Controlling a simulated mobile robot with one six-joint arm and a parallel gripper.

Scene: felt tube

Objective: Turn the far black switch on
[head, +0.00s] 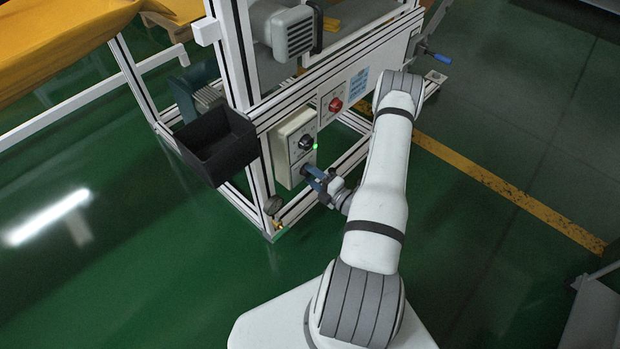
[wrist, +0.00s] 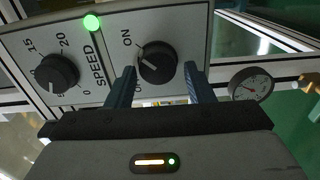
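A cream control panel (head: 283,157) is fixed to the white frame. In the wrist view the panel (wrist: 195,22) carries a black switch (wrist: 157,60) marked ON at its upper left and a black speed knob (wrist: 57,73) to the left. The switch's white line points left; a second label there is partly hidden by a finger. My gripper (wrist: 159,70) is open, one finger on each side of the switch, with small gaps showing. In the head view my gripper (head: 314,176) is at the panel's lower part and hides that switch; the upper knob (head: 305,142) shows.
A green lamp (wrist: 92,22) is lit on the panel. A gauge (wrist: 250,86) is close to the right finger in the wrist view. A black bin (head: 215,145) hangs left of the panel, and a red button (head: 335,104) is on the frame to the right.

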